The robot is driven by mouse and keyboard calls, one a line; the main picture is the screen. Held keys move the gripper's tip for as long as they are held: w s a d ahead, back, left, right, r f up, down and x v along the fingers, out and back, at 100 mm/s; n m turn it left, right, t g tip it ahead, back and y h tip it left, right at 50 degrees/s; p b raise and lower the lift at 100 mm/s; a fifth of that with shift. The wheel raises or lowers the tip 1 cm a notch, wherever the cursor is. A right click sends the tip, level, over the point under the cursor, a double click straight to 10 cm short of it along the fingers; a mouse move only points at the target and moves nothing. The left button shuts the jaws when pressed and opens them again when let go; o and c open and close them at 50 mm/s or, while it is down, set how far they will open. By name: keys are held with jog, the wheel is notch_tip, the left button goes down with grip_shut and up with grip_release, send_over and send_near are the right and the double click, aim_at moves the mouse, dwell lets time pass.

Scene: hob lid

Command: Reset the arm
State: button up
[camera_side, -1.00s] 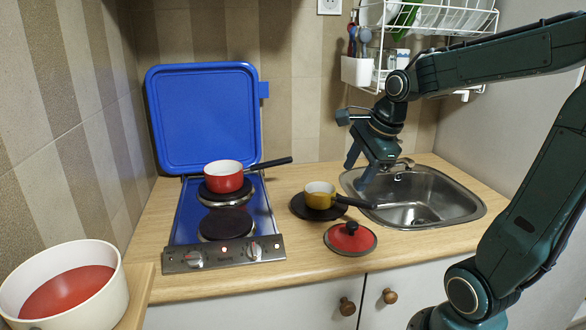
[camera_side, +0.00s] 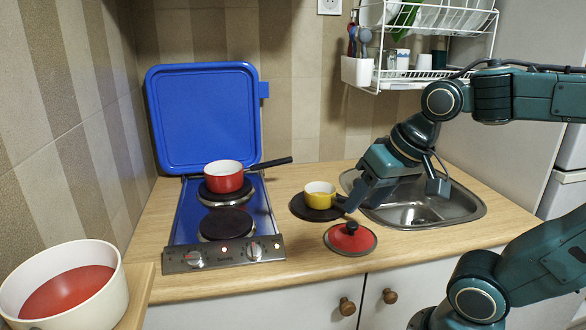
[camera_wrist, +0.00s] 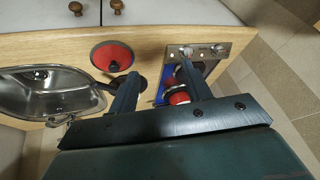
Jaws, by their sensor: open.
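My gripper (camera_side: 362,203) is open and empty. It points down over the counter, between the yellow pan and the sink, close to the yellow pan's handle; I cannot tell whether it touches. In the wrist view my two fingers (camera_wrist: 158,68) are spread apart. The yellow pan (camera_side: 320,189) sits on a dark round plate (camera_side: 301,210), its handle mostly hidden by my gripper. The red lid (camera_side: 348,240) lies on the counter in front. The red pot (camera_side: 225,182) stands on the rear burner, beneath the raised blue hob lid (camera_side: 205,115).
The sink (camera_side: 455,205) lies right of my gripper. A dish rack (camera_side: 430,78) with a utensil holder (camera_side: 356,71) hangs on the wall above. The front burner (camera_side: 226,224) is bare. A cream pot (camera_side: 112,285) with a red inside stands at the lower left.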

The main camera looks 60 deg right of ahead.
jog(key=n, duration=0.1)
jog(key=s+a+n, duration=0.1)
jog(key=n, duration=0.1)
jog(key=s+n, duration=0.1)
jog(key=n, duration=0.1)
jog(key=shift+s+a+f, duration=0.15)
jog(key=shift+a+f, duration=0.05)
jog(key=shift+a, duration=0.2)
dwell(0.6)
